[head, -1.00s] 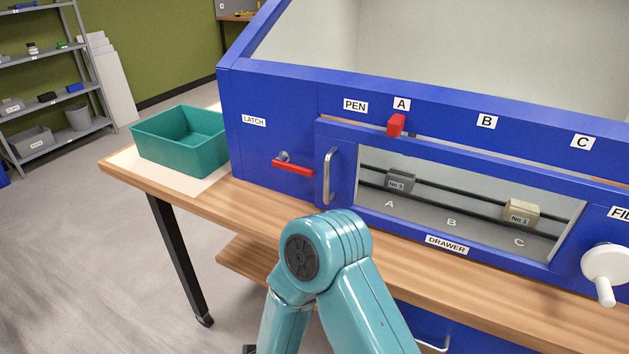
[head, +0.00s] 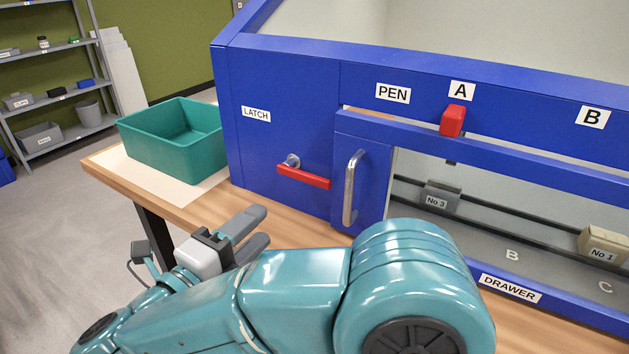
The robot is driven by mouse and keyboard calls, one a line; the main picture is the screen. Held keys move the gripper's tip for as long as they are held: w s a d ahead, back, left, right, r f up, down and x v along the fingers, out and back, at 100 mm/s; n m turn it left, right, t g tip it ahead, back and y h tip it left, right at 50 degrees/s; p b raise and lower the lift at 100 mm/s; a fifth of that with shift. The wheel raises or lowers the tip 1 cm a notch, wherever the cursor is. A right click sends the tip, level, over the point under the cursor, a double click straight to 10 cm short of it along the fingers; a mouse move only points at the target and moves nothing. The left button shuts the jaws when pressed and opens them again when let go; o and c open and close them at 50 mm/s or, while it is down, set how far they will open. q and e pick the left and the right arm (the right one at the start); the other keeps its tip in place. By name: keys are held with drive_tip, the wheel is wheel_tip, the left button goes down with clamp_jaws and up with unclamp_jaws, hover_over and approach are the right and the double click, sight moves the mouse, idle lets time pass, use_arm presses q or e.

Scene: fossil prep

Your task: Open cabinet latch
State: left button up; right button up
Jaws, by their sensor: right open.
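The blue cabinet (head: 285,110) stands on the wooden table. Its latch is a red lever (head: 303,177) on a grey pivot, under the LATCH label (head: 256,114); the lever lies near level, its right end slightly lower. A metal door handle (head: 353,188) stands upright to the right of the lever. My right gripper (head: 256,229) is open and empty, below and left of the lever and apart from it. My right arm crosses the lower part of the view. My left gripper is not in view.
A teal bin (head: 178,150) stands on a pale mat at the table's left end. A red slider (head: 453,120) sits by label A. Blocks No 3 (head: 440,197) and No 1 (head: 604,246) are behind the window. Shelves (head: 50,90) stand at the back left.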

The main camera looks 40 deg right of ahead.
sight(310, 180)
drive_tip(key=b+x, duration=0.8)
drive_tip(key=x, duration=0.8)
drive_tip(key=shift+s+d+b, duration=0.1)
drive_tip(key=shift+d+b, duration=0.05)
drive_tip(key=shift+b, duration=0.15)
drive_tip(key=shift+c, duration=0.3)
clamp_jaws()
